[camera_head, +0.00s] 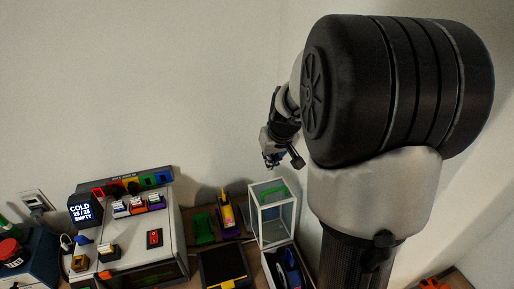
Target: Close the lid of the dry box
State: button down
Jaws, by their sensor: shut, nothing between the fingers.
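The dry box appears to be the white-edged box (266,262) at the bottom centre, with a blue and dark round item (288,262) inside. A clear panel in a white frame (274,238) stands upright at its back edge and looks like the lid, raised open. A green piece shows near the panel's top. My gripper (271,163) is shut and empty, small in the picture above the panel, and seems apart from it. My arm hides what lies right of the box.
Left of the box are a black tray (222,268), a green part (203,228) and a yellow and purple part (227,212). Walls close off the back and right.

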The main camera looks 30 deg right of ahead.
jog(key=x, duration=0.7)
jog(key=shift+w+f, duration=0.2)
jog(key=shift+f, duration=0.15)
jog(key=s, duration=0.2)
jog(key=s+a, duration=0.1)
jog(key=s, duration=0.1)
jog(key=shift+r, duration=0.15)
jog(key=shift+w, duration=0.1)
jog(key=shift+b, duration=0.55)
